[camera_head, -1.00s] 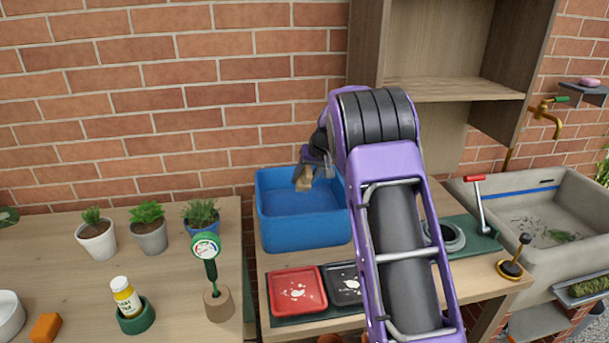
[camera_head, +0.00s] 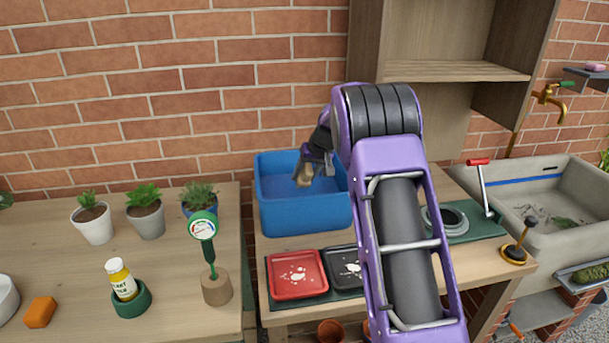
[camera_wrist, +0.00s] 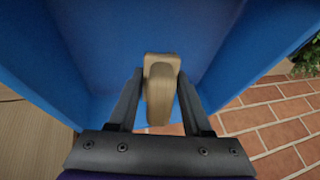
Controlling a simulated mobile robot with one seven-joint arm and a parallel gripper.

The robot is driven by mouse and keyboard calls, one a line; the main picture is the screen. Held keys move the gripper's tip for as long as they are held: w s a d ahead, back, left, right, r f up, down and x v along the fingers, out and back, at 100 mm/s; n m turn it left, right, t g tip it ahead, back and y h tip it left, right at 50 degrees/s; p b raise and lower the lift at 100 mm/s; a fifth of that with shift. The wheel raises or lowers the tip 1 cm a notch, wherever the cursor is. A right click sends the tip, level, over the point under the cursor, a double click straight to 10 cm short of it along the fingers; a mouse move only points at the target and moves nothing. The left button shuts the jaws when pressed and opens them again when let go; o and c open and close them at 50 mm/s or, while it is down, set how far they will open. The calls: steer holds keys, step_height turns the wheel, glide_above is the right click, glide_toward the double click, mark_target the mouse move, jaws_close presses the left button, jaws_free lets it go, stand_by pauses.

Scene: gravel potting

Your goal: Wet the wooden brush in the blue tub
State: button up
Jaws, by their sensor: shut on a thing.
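The blue tub (camera_head: 303,215) stands on the wooden bench against the brick wall, left of my arm. My gripper (camera_head: 311,172) reaches into it from above. In the wrist view my gripper (camera_wrist: 159,98) is shut on the wooden brush (camera_wrist: 161,92), a pale tan wooden piece between the two dark fingers. The brush (camera_head: 303,176) also shows in the head view, inside the tub's rim line. The tub's blue walls (camera_wrist: 100,50) surround it in the wrist view. Whether the brush touches water or the tub's floor I cannot tell.
A red tray (camera_head: 297,275) and a black tray (camera_head: 343,268) sit in front of the tub. Potted plants (camera_head: 145,218), a dial gauge on a wooden base (camera_head: 216,288) and a yellow bottle (camera_head: 122,280) stand left. A wooden shelf (camera_head: 455,70) and stone sink (camera_head: 550,205) are right.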

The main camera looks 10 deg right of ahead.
steer(key=shift+r, duration=0.1)
steer(key=shift+r+p, duration=3.05)
steer(key=shift+r, duration=1.65)
steer(key=shift+r+p, duration=1.15)
steer(key=shift+r, duration=0.9)
steer(key=shift+s, duration=0.1)
